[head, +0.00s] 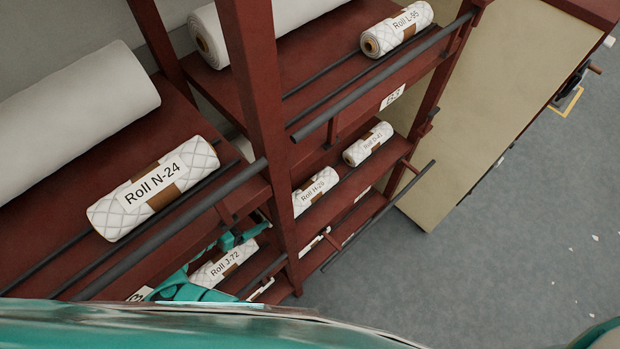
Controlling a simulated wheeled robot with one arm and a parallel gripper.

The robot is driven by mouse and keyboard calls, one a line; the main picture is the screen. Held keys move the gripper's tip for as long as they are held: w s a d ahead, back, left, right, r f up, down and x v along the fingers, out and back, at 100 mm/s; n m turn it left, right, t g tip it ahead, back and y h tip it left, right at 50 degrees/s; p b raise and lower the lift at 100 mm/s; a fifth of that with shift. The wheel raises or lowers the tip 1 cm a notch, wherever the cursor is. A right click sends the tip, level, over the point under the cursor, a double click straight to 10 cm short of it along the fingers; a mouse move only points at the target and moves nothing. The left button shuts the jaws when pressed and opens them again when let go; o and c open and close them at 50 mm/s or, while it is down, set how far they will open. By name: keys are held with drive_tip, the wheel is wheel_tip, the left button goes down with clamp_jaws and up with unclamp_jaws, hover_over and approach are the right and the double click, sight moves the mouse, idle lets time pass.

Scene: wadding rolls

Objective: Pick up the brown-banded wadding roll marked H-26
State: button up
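The roll marked H-26 (316,188) is white and quilted, with a brown band under its label. It lies on the lower shelf right of the dark red upright, which hides its left end; its small label is only just readable. Teal parts of my gripper (213,262) show at the lower shelf left of that upright, above and below the roll marked J-72 (224,264). The gripper is left of and below roll H-26 in the picture, apart from it. The fingertips are partly hidden, so I cannot tell whether they touch roll J-72.
Roll N-24 (153,188) lies on the upper left shelf, roll L-95 (397,29) on the upper right. Another roll (368,144) lies right of H-26. Dark rails (380,85) run along the shelf fronts, and the red upright (262,110) divides the bays. Open grey floor (500,240) is at right.

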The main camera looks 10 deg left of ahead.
drive_tip(key=b, duration=1)
approach(296, 201)
drive_tip(key=w+f+p, duration=0.1)
drive_tip(key=w+d+f+p, duration=0.1)
drive_tip(key=w+f, duration=0.1)
drive_tip(key=shift+w+d+f+p, duration=0.2)
drive_tip(key=shift+d+f+p, duration=0.05)
drive_tip(key=shift+p, duration=0.15)
drive_tip(key=shift+x, duration=3.4)
drive_tip(key=shift+r, duration=0.15)
drive_tip(key=c, duration=1.1)
